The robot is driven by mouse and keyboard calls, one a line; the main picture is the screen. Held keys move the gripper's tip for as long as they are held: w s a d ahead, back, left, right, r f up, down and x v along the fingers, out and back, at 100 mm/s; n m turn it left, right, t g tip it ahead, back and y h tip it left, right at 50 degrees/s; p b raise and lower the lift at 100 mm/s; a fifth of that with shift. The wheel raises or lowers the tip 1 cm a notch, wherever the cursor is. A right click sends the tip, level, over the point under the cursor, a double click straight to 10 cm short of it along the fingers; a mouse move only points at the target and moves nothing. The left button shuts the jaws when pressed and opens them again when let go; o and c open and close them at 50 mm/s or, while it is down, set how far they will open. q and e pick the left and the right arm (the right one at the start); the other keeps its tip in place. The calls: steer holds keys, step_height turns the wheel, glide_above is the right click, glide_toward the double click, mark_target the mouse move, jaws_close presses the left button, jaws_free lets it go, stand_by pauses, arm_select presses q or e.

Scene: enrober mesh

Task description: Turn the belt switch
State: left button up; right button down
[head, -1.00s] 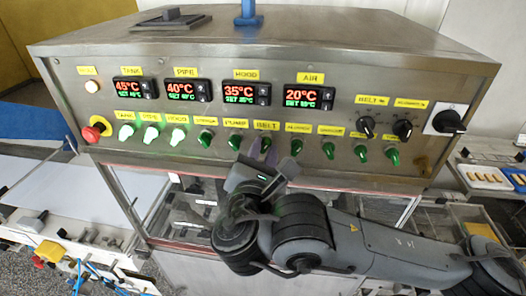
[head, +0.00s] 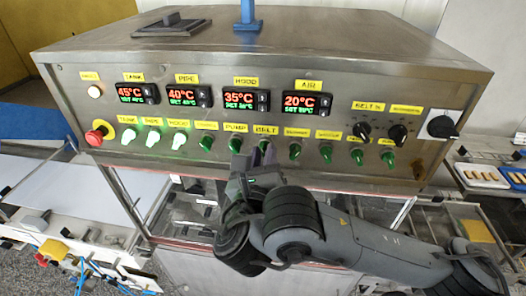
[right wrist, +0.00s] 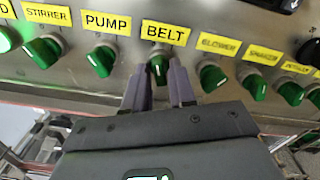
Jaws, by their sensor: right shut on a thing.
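The belt switch (right wrist: 159,66) is a green knob under the yellow BELT label on the steel panel. In the right wrist view it points about straight down, between the two purple-grey fingertips of my right gripper (right wrist: 160,80). The gripper is shut on the knob. In the head view my right gripper (head: 252,157) reaches up from below to the belt switch (head: 265,145), whose lower part is hidden by the fingers. My left gripper is not in view.
The pump switch (right wrist: 101,60) is close on the left and the blower switch (right wrist: 211,77) close on the right. A red stop button (head: 97,135) sits at the panel's far left. Lit displays (head: 305,104) and a large black rotary switch (head: 441,126) are also on the panel.

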steer(key=shift+n, duration=0.7)
steer(key=shift+p, duration=0.35)
steer(key=c, duration=1.2)
jaws_free()
steer(key=shift+o, duration=0.2)
